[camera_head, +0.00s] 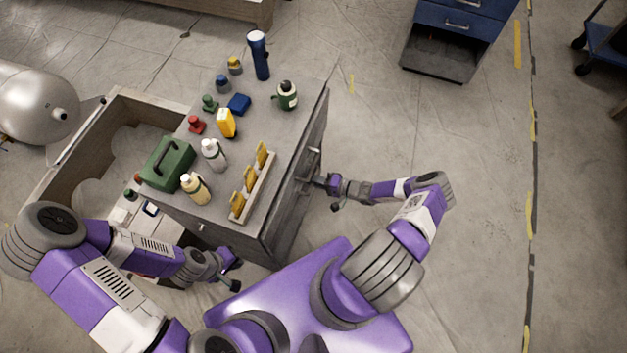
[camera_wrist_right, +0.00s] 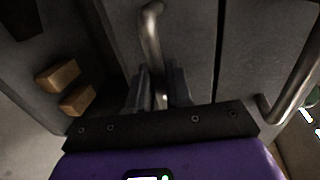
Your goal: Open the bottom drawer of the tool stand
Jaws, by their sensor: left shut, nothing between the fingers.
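The grey tool stand (camera_head: 290,105) stands left of centre in the head view, its dark drawer side facing right. My right gripper (camera_head: 318,183) is at that side. In the right wrist view its two fingers (camera_wrist_right: 161,88) sit close on either side of a curved metal handle (camera_wrist_right: 150,28) and look closed on it. The handle's lower end is partly hidden by the fingers. A second handle (camera_wrist_right: 292,85) is on the neighbouring panel, right of a narrow seam. My left gripper (camera_head: 234,275) is shut and empty, low in front of the stand's near end.
Bottles, a green toolbox (camera_head: 167,160), a flashlight (camera_head: 259,55) and a rack (camera_head: 252,190) stand on top. Wooden blocks (camera_wrist_right: 60,76) lie in a recess beside the panel. A wooden crate (camera_head: 95,125) is left; a blue cabinet (camera_head: 460,25) is at the back.

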